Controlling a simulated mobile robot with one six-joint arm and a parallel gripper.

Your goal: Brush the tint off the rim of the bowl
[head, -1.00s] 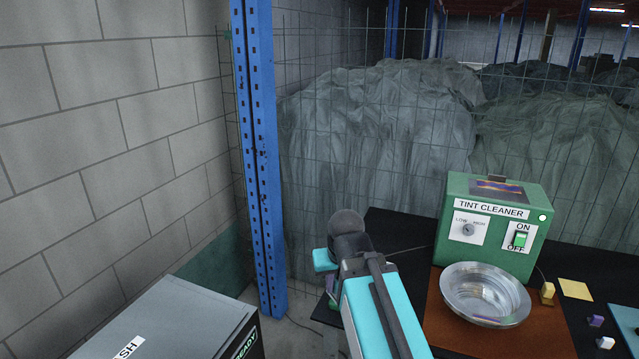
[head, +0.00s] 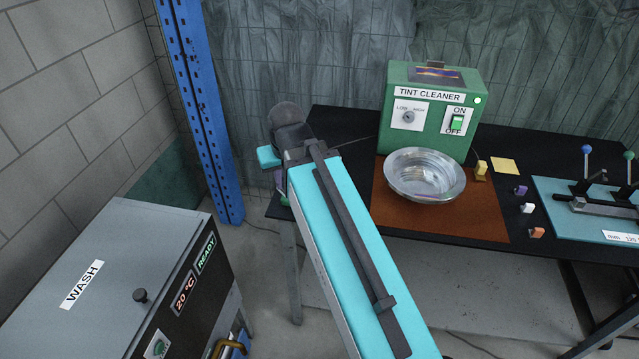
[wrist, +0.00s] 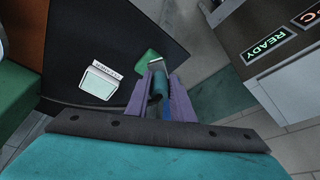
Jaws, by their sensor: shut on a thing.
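The silver metal bowl (head: 398,183) stands upright on a brown mat (head: 400,220) in the head view. A purple streak shows low inside its front side; I cannot tell if it is tint or a reflection. My gripper (wrist: 157,82), with purple fingers, is shut on a brush in the wrist view. The brush has a dark teal handle (wrist: 158,84), and what looks like its green head (wrist: 148,57) points away from the wrist. In the head view my arm mostly hides the gripper, which is left of the bowl, by the table's left end.
A green tint cleaner (head: 428,120) stands behind the bowl. Yellow, purple, white and orange blocks and a blue lever board (head: 590,215) lie to the right. A grey wash cabinet (head: 120,260) and a blue post (head: 197,120) stand left.

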